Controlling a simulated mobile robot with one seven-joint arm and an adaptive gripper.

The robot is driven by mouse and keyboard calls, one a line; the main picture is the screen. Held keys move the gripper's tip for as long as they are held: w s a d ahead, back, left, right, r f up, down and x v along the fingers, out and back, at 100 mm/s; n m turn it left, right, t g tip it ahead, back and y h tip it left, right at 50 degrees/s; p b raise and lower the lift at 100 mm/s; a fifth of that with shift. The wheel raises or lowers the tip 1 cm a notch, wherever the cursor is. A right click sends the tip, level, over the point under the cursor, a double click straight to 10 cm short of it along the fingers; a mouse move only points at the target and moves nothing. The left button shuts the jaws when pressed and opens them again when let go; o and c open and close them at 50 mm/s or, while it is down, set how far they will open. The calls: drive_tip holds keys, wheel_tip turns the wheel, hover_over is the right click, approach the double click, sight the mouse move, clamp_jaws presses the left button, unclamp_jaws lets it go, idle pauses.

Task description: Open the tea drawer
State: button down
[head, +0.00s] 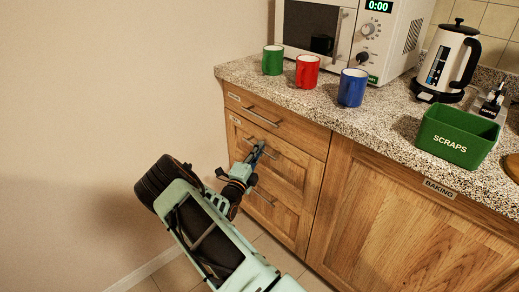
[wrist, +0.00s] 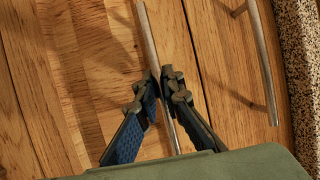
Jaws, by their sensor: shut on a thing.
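A wooden cabinet has a stack of drawers at its left end: a top drawer (head: 290,131), a middle drawer (head: 290,172) and a bottom drawer (head: 285,221). Small labels sit at the upper left of the top two, too small to read, so I cannot tell which is the tea drawer. My gripper (head: 257,150) is at the middle drawer's bar handle (head: 270,152). In the wrist view my gripper (wrist: 157,85) has its fingers shut on this metal handle (wrist: 148,38), one on each side. The middle drawer looks flush with the cabinet front.
The top drawer's handle (wrist: 265,65) and the speckled counter edge (wrist: 302,60) are close on the right in the wrist view. Green (head: 272,60), red (head: 307,72) and blue (head: 352,87) mugs stand on the counter, with a green SCRAPS bin (head: 456,138) farther right. A wall is at left.

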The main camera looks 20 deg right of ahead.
drive_tip(key=s+a, duration=0.4)
drive_tip(key=a, duration=0.6)
drive_tip(key=s+a+p, duration=0.1)
drive_tip(key=s+a, duration=0.3)
drive_tip(key=a, duration=0.7)
drive_tip(key=s+a+p, duration=0.1)
drive_tip(key=s+a, duration=0.3)
drive_tip(key=a, duration=0.7)
drive_tip(key=shift+a, duration=0.15)
drive_tip(key=shift+w, duration=0.1)
drive_tip(key=c, duration=2)
unclamp_jaws()
drive_tip(key=shift+c, duration=0.2)
drive_tip(key=shift+a, duration=0.1)
drive_tip(key=v, duration=1.2)
